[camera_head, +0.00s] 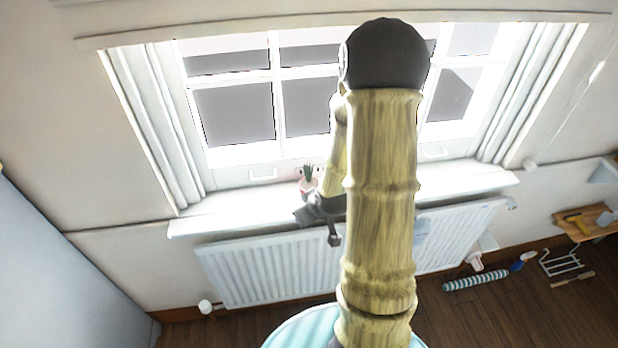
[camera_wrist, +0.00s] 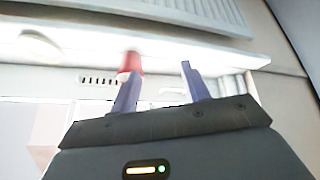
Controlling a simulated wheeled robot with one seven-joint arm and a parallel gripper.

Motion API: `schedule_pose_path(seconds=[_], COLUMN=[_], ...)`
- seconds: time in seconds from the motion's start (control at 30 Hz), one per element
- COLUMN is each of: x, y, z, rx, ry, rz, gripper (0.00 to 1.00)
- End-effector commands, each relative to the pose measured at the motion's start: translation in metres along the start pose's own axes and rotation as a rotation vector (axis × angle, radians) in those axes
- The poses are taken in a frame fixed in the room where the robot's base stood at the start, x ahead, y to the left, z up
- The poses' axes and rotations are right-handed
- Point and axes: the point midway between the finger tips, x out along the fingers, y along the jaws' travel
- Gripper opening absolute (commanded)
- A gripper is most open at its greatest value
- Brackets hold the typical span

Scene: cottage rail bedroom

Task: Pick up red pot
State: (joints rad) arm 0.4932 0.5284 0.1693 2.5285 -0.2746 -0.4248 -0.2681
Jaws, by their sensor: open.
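A small red pot (camera_wrist: 131,61) stands on the white window sill (camera_wrist: 215,54) in the wrist view, which looks upside down. The left finger covers part of it. In the head view a small pale reddish pot (camera_head: 308,186) with a green plant stands on the sill, just behind my gripper. My gripper (camera_wrist: 159,70) is open, with nothing seen between its fingers. The pot lies in line with the left finger, not midway between the two. I cannot tell whether finger and pot touch.
The window (camera_head: 235,115) with its frame and handles rises behind the sill. A white radiator (camera_head: 265,268) hangs below. Folded shutters (camera_head: 160,130) flank the window. A striped roll (camera_head: 475,283) and a wooden stool (camera_head: 585,220) are at right. The sill to the left is clear.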

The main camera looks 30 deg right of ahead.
Motion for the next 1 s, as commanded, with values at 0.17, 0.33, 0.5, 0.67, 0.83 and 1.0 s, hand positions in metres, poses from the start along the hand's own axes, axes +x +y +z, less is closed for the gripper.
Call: schedule_pose_path(seconds=[0.17,0.33,0.5,0.67,0.83,1.0], x=[-0.002,-0.01,-0.027,-0.036,-0.036,-0.036], y=[0.025,0.046,0.067,0.079,0.081,0.081], z=[-0.009,-0.017,-0.022,-0.023,-0.023,-0.022], rx=[0.012,0.061,0.138,0.181,0.185,0.185], ry=[0.155,0.345,0.532,0.627,0.64,0.638], rz=[-0.022,-0.013,0.038,0.08,0.088,0.088], gripper=[0.46,0.46,0.46,0.46,0.46,0.46])
